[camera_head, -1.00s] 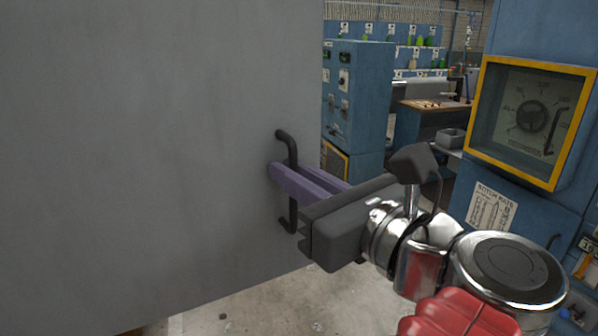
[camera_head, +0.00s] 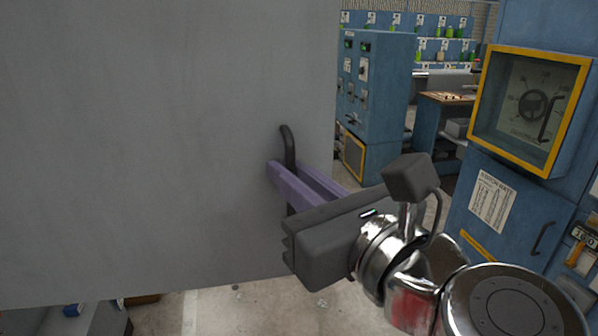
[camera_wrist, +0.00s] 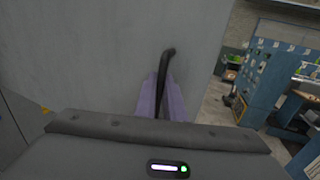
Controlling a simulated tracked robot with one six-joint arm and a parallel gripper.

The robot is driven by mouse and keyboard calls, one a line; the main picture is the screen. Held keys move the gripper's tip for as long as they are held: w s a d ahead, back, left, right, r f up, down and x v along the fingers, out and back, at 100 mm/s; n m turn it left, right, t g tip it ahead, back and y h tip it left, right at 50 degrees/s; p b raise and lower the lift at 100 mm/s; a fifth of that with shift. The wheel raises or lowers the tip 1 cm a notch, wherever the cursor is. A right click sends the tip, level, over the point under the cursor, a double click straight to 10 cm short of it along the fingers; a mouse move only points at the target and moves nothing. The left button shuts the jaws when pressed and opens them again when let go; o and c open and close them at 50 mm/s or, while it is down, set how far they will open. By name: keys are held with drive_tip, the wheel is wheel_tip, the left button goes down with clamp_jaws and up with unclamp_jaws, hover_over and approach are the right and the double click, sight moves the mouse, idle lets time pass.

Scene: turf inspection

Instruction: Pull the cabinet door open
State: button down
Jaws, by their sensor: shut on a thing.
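The grey cabinet door (camera_head: 140,150) fills the left of the head view, with its free edge near the middle of the picture. A shelf edge and small items show below it at the lower left. The door's dark bar handle (camera_head: 287,143) stands upright near that edge. My gripper (camera_head: 280,175) has its purple fingers shut around the handle. In the wrist view the handle (camera_wrist: 167,65) runs between the purple fingers, its lower part hidden by the gripper body.
A blue control cabinet (camera_head: 378,95) stands beyond the door edge. At the right is a blue unit with a yellow-framed gauge window (camera_head: 530,108). A workbench (camera_head: 447,98) stands behind. Bare concrete floor (camera_head: 240,305) shows below the door.

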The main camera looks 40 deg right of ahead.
drive_tip(key=shift+s+a+r, duration=0.1)
drive_tip(key=shift+s+a, duration=0.2)
drive_tip(key=shift+s, duration=0.1)
drive_tip(key=c, duration=2.1)
unclamp_jaws()
approach(270, 85)
drive_tip(key=w, duration=0.4)
drive_tip(key=shift+w+d+r, duration=0.1)
drive_tip(key=shift+w, duration=0.3)
drive_tip(key=shift+d, duration=0.1)
